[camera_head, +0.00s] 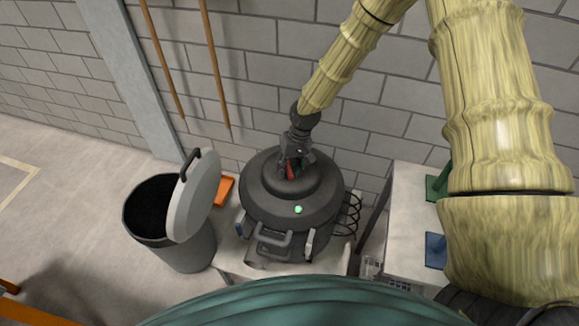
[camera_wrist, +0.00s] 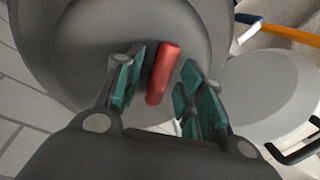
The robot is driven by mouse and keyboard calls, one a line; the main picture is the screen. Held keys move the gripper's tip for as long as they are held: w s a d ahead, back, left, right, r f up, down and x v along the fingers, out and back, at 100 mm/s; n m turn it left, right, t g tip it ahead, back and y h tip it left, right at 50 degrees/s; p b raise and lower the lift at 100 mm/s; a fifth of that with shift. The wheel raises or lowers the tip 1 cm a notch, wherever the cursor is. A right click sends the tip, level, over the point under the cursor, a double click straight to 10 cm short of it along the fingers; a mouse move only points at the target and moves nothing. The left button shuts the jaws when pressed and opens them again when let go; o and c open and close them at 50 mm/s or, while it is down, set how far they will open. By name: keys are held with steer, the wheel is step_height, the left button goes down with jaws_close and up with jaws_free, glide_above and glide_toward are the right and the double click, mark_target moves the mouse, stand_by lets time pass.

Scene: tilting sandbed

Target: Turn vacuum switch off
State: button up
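The dark grey vacuum (camera_head: 265,205) stands on a light table, with a round lid on top. A red switch (camera_wrist: 162,73) sits on the lid in the wrist view; in the head view only a bit of red shows between my fingers. My gripper (camera_head: 291,168) points down at the top of the lid. In the wrist view my gripper (camera_wrist: 163,65) is open, its teal-padded fingers on either side of the red switch. A small gap shows on each side of the switch. A green light (camera_head: 298,209) glows on the front of the lid.
A grey bin (camera_head: 185,250) with its lid (camera_head: 195,195) tilted stands left of the vacuum. An orange item (camera_head: 223,190) lies behind it. A white table (camera_head: 410,225) with green and blue pieces is at right. A block wall closes the back.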

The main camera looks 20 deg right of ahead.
jaws_close()
stand_by(0.3)
steer(key=n+g, duration=0.1)
steer(key=n, duration=0.4)
steer(key=shift+n, duration=0.4)
steer(key=n+g+h+b, duration=0.1)
steer(key=n, duration=0.5)
stand_by(0.5)
jaws_free()
